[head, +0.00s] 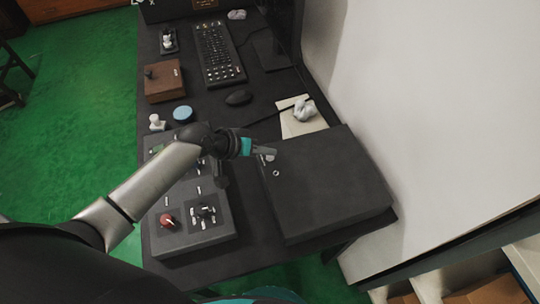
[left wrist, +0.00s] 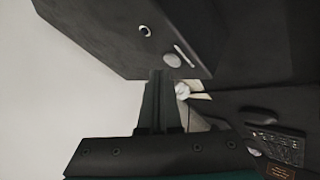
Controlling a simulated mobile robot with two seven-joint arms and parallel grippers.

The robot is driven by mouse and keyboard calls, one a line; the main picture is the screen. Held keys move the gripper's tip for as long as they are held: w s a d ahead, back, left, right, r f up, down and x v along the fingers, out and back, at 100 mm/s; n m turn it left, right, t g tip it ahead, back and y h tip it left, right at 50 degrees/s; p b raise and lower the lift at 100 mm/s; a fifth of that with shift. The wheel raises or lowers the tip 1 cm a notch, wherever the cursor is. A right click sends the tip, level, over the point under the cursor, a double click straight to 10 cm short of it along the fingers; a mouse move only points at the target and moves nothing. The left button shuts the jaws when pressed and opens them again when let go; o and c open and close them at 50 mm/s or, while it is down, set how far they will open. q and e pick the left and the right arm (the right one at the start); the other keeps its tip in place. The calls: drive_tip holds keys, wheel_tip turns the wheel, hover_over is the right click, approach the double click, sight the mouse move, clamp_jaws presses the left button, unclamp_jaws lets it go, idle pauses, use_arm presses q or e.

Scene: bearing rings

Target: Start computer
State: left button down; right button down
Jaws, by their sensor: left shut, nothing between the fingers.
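The computer (head: 325,185) is a dark flat box lying on the right part of the desk. It also shows at the top of the left wrist view (left wrist: 105,35). Its front has a small ring (left wrist: 145,31), a round light button (left wrist: 172,60) and a thin light strip. My left gripper (head: 273,152) is shut and empty, with its tips at the computer's front edge close to the button. In the left wrist view the closed fingers (left wrist: 160,76) point toward the button's lower edge. I cannot tell whether they touch. My right gripper is not in view.
A control panel (head: 205,236) with knobs lies left of the computer, under my left arm. Behind stand a keyboard (head: 219,55), a mouse (head: 239,97), a brown box (head: 163,82), a blue round item (head: 183,114) and crumpled paper (head: 304,111). A pale wall borders the right.

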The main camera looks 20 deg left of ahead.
use_arm(q)
drive_tip(key=shift+f, duration=0.3)
drive_tip(key=shift+f, duration=0.35)
idle(0.7)
drive_tip(key=shift+r+p, duration=0.65)
drive_tip(key=shift+r, duration=0.1)
drive_tip(key=shift+r, duration=0.1)
wheel_tip(320, 180, up, 5)
drive_tip(key=p, duration=0.5)
drive_tip(key=shift+s+a, duration=0.1)
idle(1.4)
